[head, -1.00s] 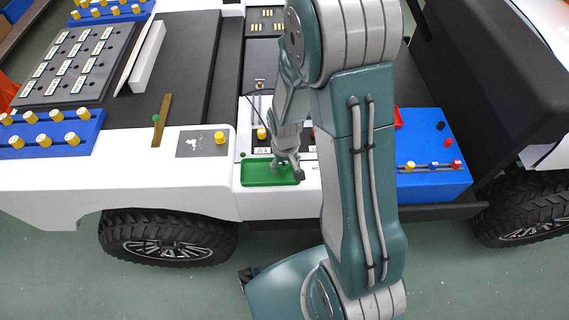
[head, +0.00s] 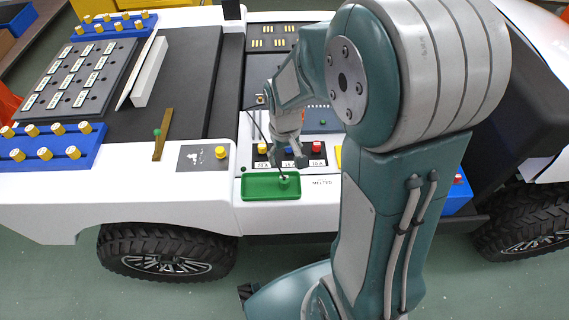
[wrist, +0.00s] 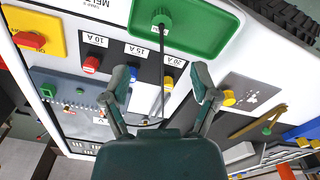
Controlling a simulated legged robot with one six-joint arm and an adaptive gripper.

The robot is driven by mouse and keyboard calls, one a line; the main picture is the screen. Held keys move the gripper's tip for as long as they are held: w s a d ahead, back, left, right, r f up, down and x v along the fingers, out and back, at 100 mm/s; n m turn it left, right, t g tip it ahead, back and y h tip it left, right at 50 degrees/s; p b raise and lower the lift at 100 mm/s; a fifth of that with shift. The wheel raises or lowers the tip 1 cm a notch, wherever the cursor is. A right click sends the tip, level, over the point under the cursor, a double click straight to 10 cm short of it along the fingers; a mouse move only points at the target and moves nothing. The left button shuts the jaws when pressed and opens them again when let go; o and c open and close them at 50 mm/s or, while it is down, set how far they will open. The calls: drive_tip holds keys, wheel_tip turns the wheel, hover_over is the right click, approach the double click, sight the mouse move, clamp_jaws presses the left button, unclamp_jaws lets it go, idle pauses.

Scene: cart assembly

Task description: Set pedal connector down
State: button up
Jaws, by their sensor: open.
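The pedal connector (head: 284,181) is a small green cylindrical plug with a thin black cable. It sits in the right part of the green tray (head: 252,188) on the white front ledge of the cart. In the wrist view the connector (wrist: 162,18) is at the top, inside the tray (wrist: 188,38), with its cable running down between my fingers. My gripper (head: 290,158) is above and behind the tray, apart from the connector. In the wrist view the two fingers of my gripper (wrist: 160,80) are spread wide, and nothing is gripped.
A panel with yellow, blue and red fuse knobs (head: 316,147) lies just behind the tray. A grey plate with a yellow knob (head: 220,152) is to the left. Blue racks with yellow knobs (head: 100,136) stand further left. The air around the tray's front is clear.

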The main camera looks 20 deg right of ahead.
drive_tip(key=s+r+t, duration=0.2)
drive_tip(key=s+r, duration=0.5)
drive_tip(key=r, duration=0.2)
drive_tip(key=s+a+r+t, duration=0.1)
drive_tip(key=s+r+t, duration=0.2)
drive_tip(key=s+r, duration=0.3)
wheel_tip(320, 180, up, 4)
drive_tip(key=shift+s+a+f+m+t, duration=0.2)
drive_tip(key=shift+s+a+m+t, duration=0.1)
drive_tip(key=shift+s+m, duration=0.1)
